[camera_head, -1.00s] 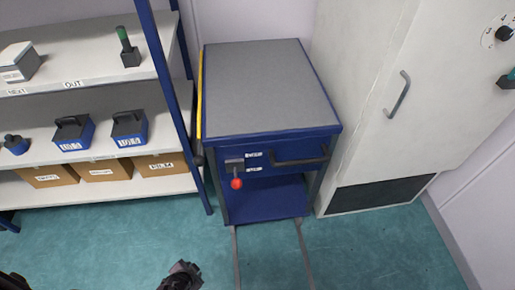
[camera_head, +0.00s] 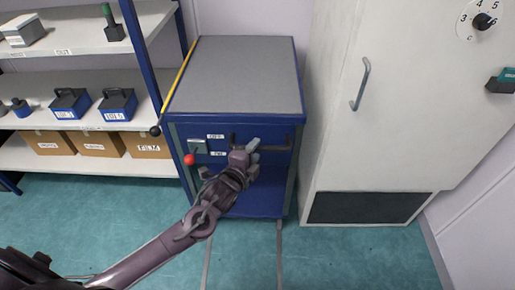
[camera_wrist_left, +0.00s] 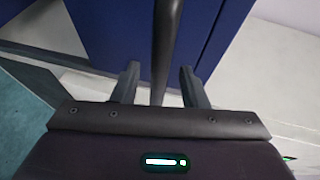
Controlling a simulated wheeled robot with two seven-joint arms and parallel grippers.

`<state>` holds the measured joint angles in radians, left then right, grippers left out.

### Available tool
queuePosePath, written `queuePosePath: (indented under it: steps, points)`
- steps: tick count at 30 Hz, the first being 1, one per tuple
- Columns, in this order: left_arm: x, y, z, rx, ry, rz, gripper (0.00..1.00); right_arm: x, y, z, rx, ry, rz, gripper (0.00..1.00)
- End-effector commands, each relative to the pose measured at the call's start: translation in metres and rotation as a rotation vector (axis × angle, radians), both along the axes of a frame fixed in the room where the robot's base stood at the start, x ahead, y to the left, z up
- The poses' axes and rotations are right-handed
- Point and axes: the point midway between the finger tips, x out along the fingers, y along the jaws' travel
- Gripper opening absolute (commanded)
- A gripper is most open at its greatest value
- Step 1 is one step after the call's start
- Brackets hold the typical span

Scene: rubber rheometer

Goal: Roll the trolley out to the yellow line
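The blue trolley (camera_head: 265,128) with a grey top stands between the shelf and the white cabinet. Its dark bar handle (camera_head: 275,149) is on the front. My left gripper (camera_head: 254,149) is at the left part of this handle. In the left wrist view, the handle (camera_wrist_left: 167,35) runs between the two fingers (camera_wrist_left: 158,86), which are apart with gaps on both sides of the bar. A red-knobbed lever (camera_head: 189,160) hangs at the trolley's front left, by two small labels. I see no yellow line on the floor. My right gripper is out of view.
The shelf (camera_head: 90,47) with blue boxes and cartons stands left of the trolley. A yellow rod (camera_head: 181,72) with a black ball end is along the trolley's left side. The white cabinet (camera_head: 385,120) is close on the right. Two grey strips (camera_head: 279,255) run forward on clear green floor.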

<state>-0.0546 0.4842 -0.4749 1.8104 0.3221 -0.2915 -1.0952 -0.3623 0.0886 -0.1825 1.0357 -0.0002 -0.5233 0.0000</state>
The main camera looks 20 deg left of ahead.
Motion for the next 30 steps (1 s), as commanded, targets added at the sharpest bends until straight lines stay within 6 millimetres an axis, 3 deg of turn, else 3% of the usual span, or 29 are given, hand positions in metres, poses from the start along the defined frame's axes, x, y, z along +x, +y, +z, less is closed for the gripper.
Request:
queuePosePath:
  steps: [6,16,25,30]
  points:
    - [0.023,-0.003,-0.005,-0.001,0.000,0.000,0.40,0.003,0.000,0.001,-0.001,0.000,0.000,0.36]
    - [0.026,-0.004,-0.006,-0.001,0.001,-0.001,0.38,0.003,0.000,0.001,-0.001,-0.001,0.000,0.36]
    - [0.026,-0.004,-0.006,-0.001,0.001,-0.001,0.00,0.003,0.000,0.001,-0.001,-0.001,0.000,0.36]
    - [0.026,-0.003,-0.006,-0.001,0.002,-0.001,0.00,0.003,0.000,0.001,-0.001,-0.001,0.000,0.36]
